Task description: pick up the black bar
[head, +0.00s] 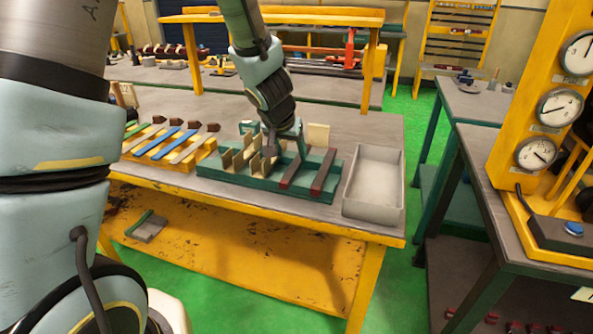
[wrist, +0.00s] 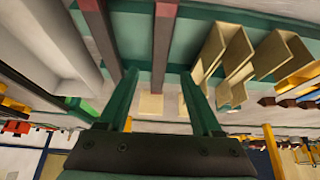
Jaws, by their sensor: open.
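Two dark bars with reddish-brown parts lie side by side across the right part of a green tray (head: 225,180). In the head view they are the left bar (head: 291,172) and the right bar (head: 323,174); I cannot tell which is the black bar. My gripper (head: 288,149) is over the tray, close to the left bar, pointing down. In the wrist view my gripper (wrist: 157,76) is open and empty, its two green fingers apart. One dark bar (wrist: 161,52) shows between the fingertips, and the other bar (wrist: 103,35) is to the left. I see no contact.
Cream angled pieces (wrist: 225,50) stand in the tray beside the bars. A grey empty bin (head: 373,182) is just right of the tray. A yellow rack (head: 170,146) with coloured strips is to the left. A gauge panel (head: 545,95) stands far right.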

